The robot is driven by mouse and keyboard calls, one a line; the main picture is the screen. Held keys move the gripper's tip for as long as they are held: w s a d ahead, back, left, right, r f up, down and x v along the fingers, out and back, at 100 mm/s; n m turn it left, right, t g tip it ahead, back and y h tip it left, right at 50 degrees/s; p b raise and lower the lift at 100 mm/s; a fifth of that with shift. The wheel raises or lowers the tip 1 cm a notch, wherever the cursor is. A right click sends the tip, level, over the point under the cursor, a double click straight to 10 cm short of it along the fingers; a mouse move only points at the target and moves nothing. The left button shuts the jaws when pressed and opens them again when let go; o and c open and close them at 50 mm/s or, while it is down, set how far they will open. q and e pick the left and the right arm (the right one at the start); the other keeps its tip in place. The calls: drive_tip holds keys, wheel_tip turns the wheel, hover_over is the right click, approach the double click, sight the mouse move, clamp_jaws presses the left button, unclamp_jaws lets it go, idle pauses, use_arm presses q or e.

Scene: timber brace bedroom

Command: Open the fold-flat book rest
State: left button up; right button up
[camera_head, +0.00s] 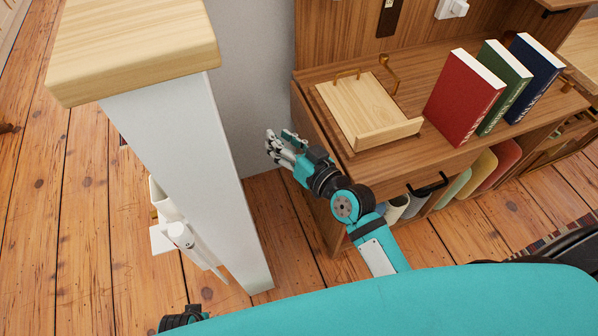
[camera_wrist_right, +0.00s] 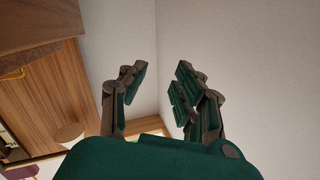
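The book rest (camera_head: 362,105) is a pale wooden board with a raised lip along its front edge. It lies flat on the left part of the wooden shelf top (camera_head: 415,85). Brass wire pieces stand at its back edge. My right gripper (camera_head: 280,145) is left of the shelf unit, beside the book rest's left side and apart from it. In the right wrist view its fingers (camera_wrist_right: 160,78) are spread with nothing between them. My left gripper does not show; only a dark part of mine is at the bottom left.
Red (camera_head: 464,97), green (camera_head: 504,88) and blue (camera_head: 534,77) books stand right of the book rest. A white post with a pale wooden top (camera_head: 135,45) stands left of my right gripper. Wall lies behind the gap. Cups and coloured boards fill the lower shelf.

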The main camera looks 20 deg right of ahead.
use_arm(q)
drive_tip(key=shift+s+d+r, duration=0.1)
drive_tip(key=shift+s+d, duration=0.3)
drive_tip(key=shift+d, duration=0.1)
use_arm(e)
drive_tip(key=s+d+f+n+g, duration=0.1)
drive_tip(key=s+f+g, duration=0.2)
drive_tip(key=s+f, duration=0.2)
drive_tip(key=shift+s+f, duration=0.15)
drive_tip(key=shift+f, duration=0.15)
drive_tip(key=shift+h, duration=0.3)
